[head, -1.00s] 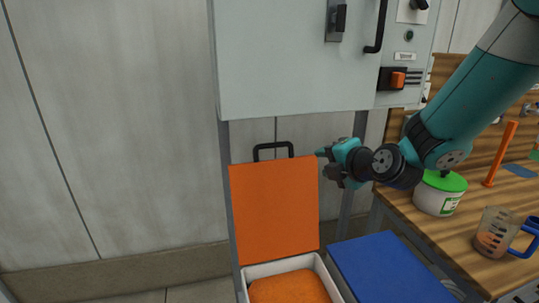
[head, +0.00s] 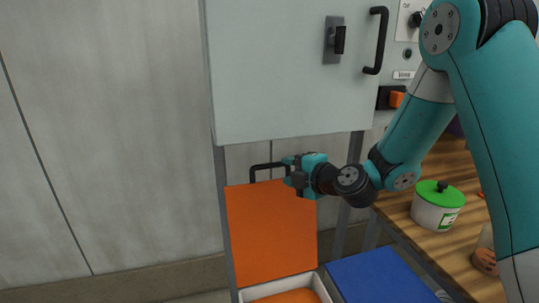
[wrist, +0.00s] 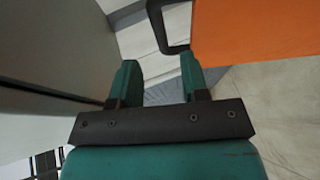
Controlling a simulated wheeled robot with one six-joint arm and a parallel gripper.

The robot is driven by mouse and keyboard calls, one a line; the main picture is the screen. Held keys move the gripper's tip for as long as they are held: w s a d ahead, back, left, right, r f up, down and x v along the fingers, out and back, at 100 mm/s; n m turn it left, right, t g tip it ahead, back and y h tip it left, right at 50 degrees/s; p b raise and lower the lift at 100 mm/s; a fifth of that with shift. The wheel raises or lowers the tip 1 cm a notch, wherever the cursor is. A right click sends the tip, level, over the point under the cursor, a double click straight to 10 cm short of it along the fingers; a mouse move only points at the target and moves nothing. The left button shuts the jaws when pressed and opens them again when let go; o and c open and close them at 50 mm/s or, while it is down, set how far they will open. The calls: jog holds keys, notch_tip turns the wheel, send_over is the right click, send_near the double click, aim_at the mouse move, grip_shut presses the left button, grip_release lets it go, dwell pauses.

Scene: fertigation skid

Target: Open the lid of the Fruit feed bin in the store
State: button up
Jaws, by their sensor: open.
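An orange lid (head: 272,232) stands raised, roughly upright, at the back of a white bin (head: 327,292). Orange feed (head: 290,297) shows inside the bin. No name is readable on it. A black handle (head: 253,172) sits on the lid's top edge. My gripper (head: 289,167) is beside the right end of this handle in the head view. In the wrist view my gripper (wrist: 160,70) is open with nothing between its teal fingers. The handle (wrist: 160,28) and the orange lid (wrist: 255,30) lie just beyond the fingertips there, seemingly apart from them.
A bin with a shut blue lid (head: 380,277) is right of the open bin. A grey cabinet (head: 275,80) hangs close above my gripper. A wooden bench (head: 400,213) with a green-lidded tub (head: 437,210) is at the right. The floor at the left is clear.

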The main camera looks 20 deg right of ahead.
aim_at(272, 166)
jog(key=p+x, duration=0.4)
jog(key=x, duration=0.3)
jog(key=shift+w+a+r, duration=0.1)
jog(key=shift+w, duration=0.1)
jog(key=shift+w+a+f, duration=0.15)
jog(key=shift+w+f, duration=0.1)
jog(key=shift+w, duration=0.15)
jog(key=shift+c, duration=0.2)
grip_shut()
